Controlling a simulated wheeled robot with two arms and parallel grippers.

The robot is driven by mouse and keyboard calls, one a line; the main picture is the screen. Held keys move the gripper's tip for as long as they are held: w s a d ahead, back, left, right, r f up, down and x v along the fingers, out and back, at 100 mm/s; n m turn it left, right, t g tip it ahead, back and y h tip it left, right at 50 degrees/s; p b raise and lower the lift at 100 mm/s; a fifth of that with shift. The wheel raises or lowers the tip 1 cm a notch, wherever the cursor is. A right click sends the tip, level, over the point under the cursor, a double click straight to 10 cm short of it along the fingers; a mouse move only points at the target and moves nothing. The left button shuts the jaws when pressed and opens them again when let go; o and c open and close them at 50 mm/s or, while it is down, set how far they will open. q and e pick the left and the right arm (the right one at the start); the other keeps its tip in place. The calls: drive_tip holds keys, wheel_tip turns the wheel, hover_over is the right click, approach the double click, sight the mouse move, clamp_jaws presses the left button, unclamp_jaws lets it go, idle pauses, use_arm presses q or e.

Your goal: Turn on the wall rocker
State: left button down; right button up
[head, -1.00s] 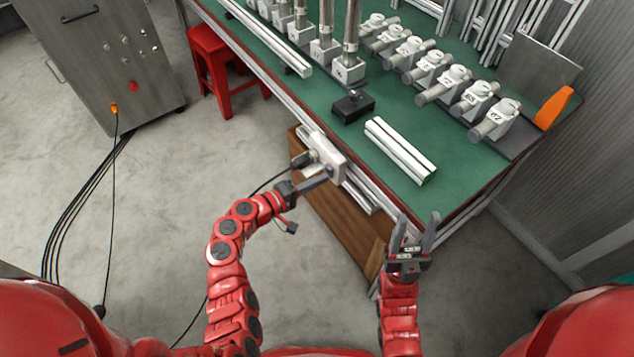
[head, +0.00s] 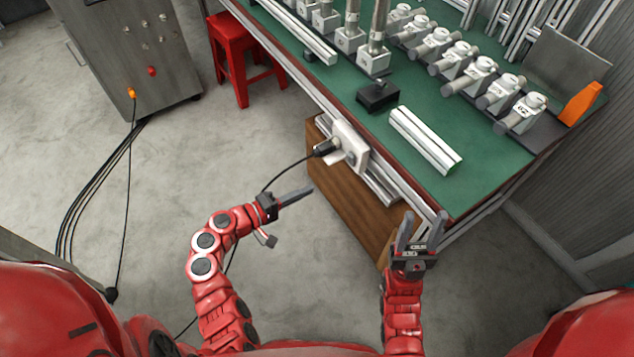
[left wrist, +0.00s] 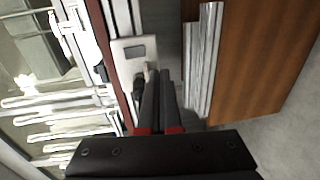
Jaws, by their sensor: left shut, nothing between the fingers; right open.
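The white switch plate (head: 350,143) is fixed to the front edge of the green bench. A black plug with a cord (head: 325,147) sits in its left part. In the left wrist view the plate (left wrist: 122,50) shows a grey rectangular rocker (left wrist: 135,52); whether it is on or off I cannot tell. My left gripper (head: 309,190) is shut and empty, below and left of the plate, apart from it. In the left wrist view its fingers (left wrist: 159,75) point toward the plate and partly cover the plug area. My right gripper (head: 424,218) is open and empty by the bench's front corner.
The green bench (head: 385,170) carries pale metal bars (head: 425,139), a black block (head: 377,96) and several metal fittings. A wooden cabinet (head: 345,200) stands under it. A red stool (head: 240,60) and a grey cabinet (head: 125,50) stand left. The left floor is mostly clear, with cables.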

use_arm(q)
drive_tip(key=shift+s+a+f, duration=0.2)
drive_tip(key=shift+s+a, duration=0.45)
drive_tip(key=shift+a, duration=0.2)
